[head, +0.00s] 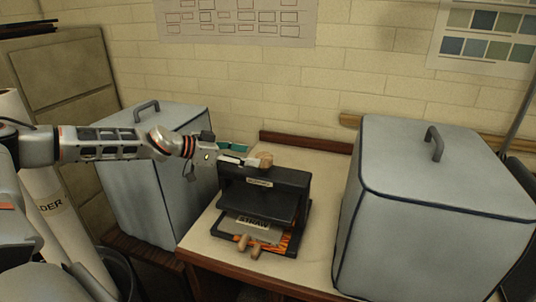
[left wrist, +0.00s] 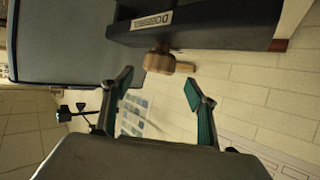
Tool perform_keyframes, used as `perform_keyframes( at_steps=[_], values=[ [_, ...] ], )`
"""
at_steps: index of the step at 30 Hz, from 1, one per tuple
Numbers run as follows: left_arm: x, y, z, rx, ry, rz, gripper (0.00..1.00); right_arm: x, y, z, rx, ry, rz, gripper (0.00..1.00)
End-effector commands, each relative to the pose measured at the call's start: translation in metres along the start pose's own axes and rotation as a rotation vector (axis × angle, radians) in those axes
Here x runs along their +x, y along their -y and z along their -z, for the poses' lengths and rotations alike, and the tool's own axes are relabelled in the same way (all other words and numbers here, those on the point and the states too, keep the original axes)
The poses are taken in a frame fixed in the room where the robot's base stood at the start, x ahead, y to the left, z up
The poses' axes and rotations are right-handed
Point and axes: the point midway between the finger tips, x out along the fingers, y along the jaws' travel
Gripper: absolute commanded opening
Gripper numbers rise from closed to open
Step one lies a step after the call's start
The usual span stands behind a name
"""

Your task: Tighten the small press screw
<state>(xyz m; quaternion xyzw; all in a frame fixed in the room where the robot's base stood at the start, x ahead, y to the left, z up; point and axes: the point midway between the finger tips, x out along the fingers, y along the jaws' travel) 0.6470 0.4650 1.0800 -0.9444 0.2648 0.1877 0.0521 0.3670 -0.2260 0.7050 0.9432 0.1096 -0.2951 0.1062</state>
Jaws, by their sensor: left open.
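The small press (head: 290,180) is a black frame with a pale label, standing on the table. Its screw has a wooden knob (head: 265,159) on top of the frame. The knob also shows in the left wrist view (left wrist: 160,63), projecting from the black frame beside the label (left wrist: 152,22). My left gripper (head: 244,155) is level with the knob, just to its left. In the left wrist view its teal-padded fingers (left wrist: 158,86) are spread apart, with the knob just beyond the fingertips and nothing between the pads. My right gripper is not in view.
A grey covered box with a handle (head: 420,220) stands close on the right, and another (head: 145,160) on the left, below my left arm. A plate marked "STRAW" (head: 252,222) and wooden pegs (head: 249,246) are at the press's front. A brick wall (head: 330,80) is behind.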

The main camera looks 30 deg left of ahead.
Motion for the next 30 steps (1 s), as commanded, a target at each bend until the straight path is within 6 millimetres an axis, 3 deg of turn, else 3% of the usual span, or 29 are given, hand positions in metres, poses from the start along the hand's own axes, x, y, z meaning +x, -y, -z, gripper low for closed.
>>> perform_keyframes(
  at_steps=[6,12,25,30],
  values=[
    [0.035,-0.002,-0.001,0.001,0.003,-0.004,0.58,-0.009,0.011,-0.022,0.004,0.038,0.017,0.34],
    [0.06,-0.002,-0.001,0.003,0.001,-0.003,0.58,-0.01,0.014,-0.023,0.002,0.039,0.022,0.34],
    [0.069,-0.002,0.0,0.002,0.0,-0.002,0.58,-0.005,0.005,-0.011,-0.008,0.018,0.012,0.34],
    [0.069,-0.002,0.0,0.003,0.0,-0.002,0.19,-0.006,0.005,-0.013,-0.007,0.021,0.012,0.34]
  ],
)
